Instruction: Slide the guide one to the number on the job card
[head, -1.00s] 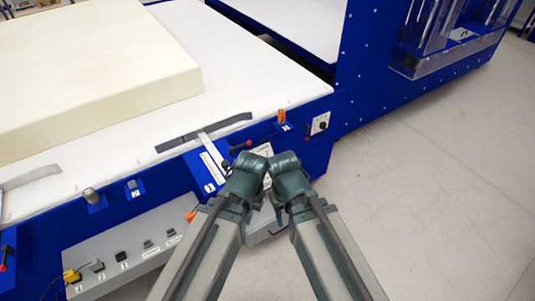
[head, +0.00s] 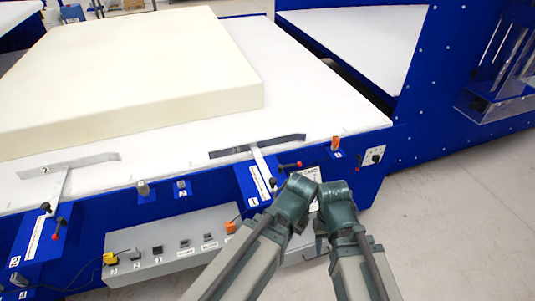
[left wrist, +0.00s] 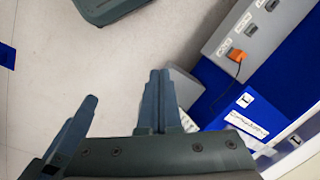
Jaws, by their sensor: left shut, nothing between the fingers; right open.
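Guide one (head: 285,142) is a dark strip on a pale arm, lying on the white bed beside the foam block (head: 130,75). Its blue bracket (head: 245,187) carries a white scale, a dark knob and a red-tipped lever. A white card (head: 310,177) with print too small to read is partly hidden behind my arms. My right gripper (head: 320,240) is mostly hidden by the arm links in the head view, open and below guide one's bracket.
Guide two (head: 100,158) stands at the left on its own bracket. A grey control box (head: 160,250) with several sockets and an orange plug (left wrist: 237,54) sits under the blue front edge. A blue upright frame (head: 440,70) stands at the right. The floor (head: 460,220) there is clear.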

